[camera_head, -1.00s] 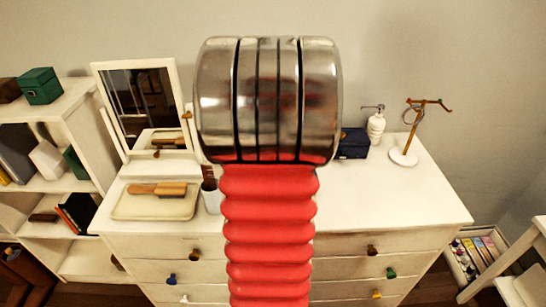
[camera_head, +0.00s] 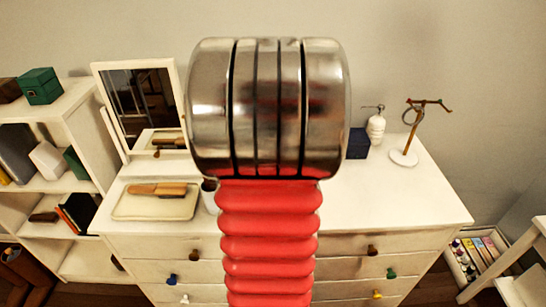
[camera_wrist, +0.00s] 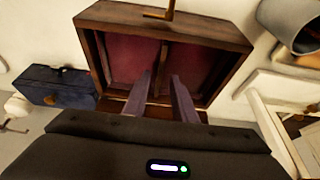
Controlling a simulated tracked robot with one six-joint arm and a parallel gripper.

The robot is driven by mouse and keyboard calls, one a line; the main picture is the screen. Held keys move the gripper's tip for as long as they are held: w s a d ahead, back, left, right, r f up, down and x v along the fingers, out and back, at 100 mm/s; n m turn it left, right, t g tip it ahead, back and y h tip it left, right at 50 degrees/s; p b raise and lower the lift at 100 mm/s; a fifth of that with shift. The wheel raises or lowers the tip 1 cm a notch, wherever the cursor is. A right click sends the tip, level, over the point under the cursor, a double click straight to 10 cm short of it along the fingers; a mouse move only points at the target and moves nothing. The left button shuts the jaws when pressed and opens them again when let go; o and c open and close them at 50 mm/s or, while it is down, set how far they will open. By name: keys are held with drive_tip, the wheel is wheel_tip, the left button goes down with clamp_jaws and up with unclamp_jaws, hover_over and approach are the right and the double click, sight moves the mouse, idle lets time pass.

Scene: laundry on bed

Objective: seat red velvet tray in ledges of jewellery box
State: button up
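The dark wooden jewellery box (camera_wrist: 222,30) stands at the top middle of the wrist view, with a brass clasp on its outer edge. Red velvet surfaces (camera_wrist: 130,58) show inside it, on both sides of a wooden divider (camera_wrist: 163,58). I cannot tell whether this velvet is the tray or the box's own lining. My gripper (camera_wrist: 162,75) points into the box, its two purple-grey fingers apart, one on each side of the divider. Contact is unclear. In the head view my arm hides the box and the gripper.
A dark blue box (camera_wrist: 62,88) stands left of the jewellery box, and a grey cup (camera_wrist: 290,22) stands right. In the head view, a mirror (camera_head: 142,105), a brush on a pale tray (camera_head: 125,210), a white dispenser (camera_head: 376,128) and a jewellery stand (camera_head: 404,158) occupy the dresser (camera_head: 410,205).

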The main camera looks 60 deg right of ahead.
drive_tip(key=v, duration=0.9)
drive_tip(key=shift+r, duration=0.35)
drive_tip(key=shift+s+a, duration=0.1)
drive_tip(key=shift+s, duration=0.05)
idle(0.3)
